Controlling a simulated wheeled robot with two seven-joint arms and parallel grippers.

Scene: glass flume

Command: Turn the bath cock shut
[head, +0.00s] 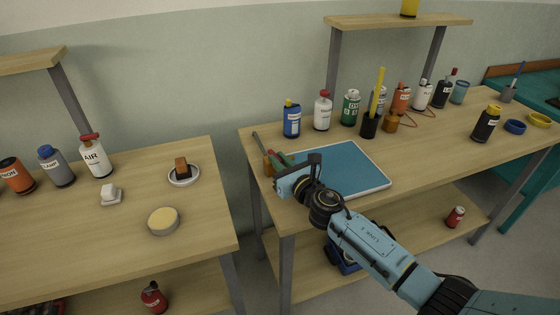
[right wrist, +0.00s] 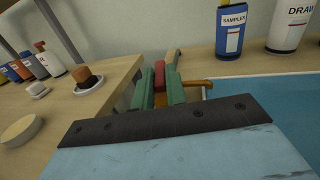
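The bath cock is at the left end of the right bench, mostly hidden by my right gripper. Its orange-brown body (head: 267,166) shows beside the gripper in the head view and behind the fingers in the right wrist view (right wrist: 197,83). A red lever (right wrist: 159,72) stands between the green fingers of my right gripper (right wrist: 160,90). The fingers flank it closely with no clear gap, so the gripper looks shut on it. In the head view my right gripper (head: 277,162) reaches in over the blue bath's left edge. My left gripper is not in view.
The blue bath (head: 345,165) lies right of the gripper. A grey-brown bar (head: 262,142) is just behind the cock. A blue sampler bottle (head: 291,118) and several other bottles stand along the back. The left bench (head: 120,225) is separated by a gap.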

